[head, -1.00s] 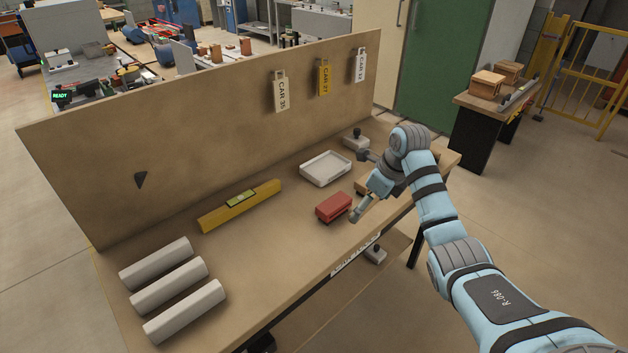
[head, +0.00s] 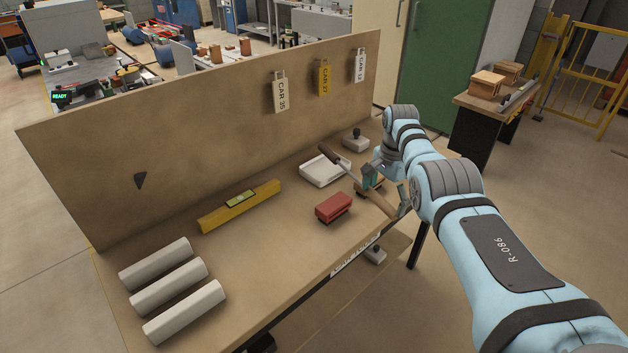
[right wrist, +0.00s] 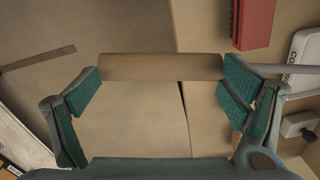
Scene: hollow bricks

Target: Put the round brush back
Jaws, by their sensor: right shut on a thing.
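The round brush has a tan cylindrical handle (head: 378,206), a thin grey shaft (head: 348,176) and a dark brown end (head: 328,156). My right gripper (head: 386,188) is shut on it near the right front of the bench. The dark end points to the back left, over the white tray (head: 318,174) in the picture. In the right wrist view the tan handle (right wrist: 160,67) spans between the two green finger pads, and the grey shaft (right wrist: 288,69) runs out to the right. My left gripper is not in view.
A red block with a dark base (head: 333,207) lies just left of the gripper. A yellow spirit level (head: 240,205) and several grey bars (head: 170,285) lie farther left. A knobbed grey block (head: 356,142) stands behind.

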